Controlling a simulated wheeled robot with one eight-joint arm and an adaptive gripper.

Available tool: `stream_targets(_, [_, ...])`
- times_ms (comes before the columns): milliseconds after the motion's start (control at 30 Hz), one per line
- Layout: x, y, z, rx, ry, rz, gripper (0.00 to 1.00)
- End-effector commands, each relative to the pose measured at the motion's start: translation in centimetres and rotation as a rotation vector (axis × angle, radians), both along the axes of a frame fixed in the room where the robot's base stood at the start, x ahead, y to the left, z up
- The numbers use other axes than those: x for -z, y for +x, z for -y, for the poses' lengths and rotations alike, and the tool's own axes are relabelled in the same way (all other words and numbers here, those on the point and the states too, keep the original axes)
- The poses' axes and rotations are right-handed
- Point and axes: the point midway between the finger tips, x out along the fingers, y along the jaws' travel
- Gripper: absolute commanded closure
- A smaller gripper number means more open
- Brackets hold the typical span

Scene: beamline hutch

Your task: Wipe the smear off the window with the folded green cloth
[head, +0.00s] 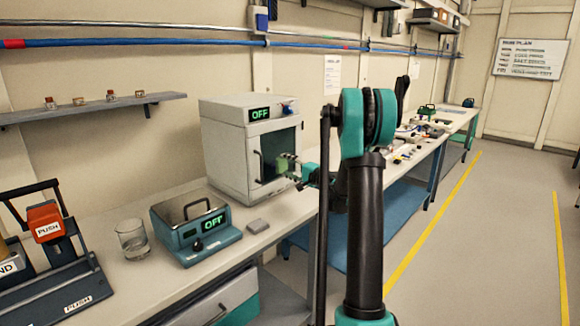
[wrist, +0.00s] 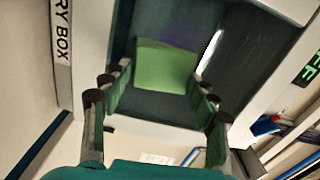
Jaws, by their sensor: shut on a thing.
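The folded green cloth (head: 283,163) is held in my gripper (head: 292,169), at the front of a white box with a dark window (head: 276,145). In the wrist view the cloth (wrist: 166,66) sits between the fingers of my gripper (wrist: 160,88), with the dark window (wrist: 140,108) behind it. I cannot tell whether the cloth touches the glass. A pale streak (wrist: 211,50) shows on the window just right of the cloth; whether it is the smear or a glint is unclear. The cloth and fingers hide part of the window.
The white box (head: 226,150) shows OFF on its display and has a handle (head: 257,166) beside the window. A shelf (head: 95,106) hangs above.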

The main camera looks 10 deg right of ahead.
Motion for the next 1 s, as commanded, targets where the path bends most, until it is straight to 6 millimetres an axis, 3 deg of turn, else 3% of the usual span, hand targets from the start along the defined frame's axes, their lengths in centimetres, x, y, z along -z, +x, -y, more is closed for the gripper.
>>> stream_targets(200, [0.0,-0.9,-1.6,-0.006,0.000,0.000,0.64])
stream_targets(1000, [0.0,-3.5,-4.8,-0.004,0.000,0.000,0.64])
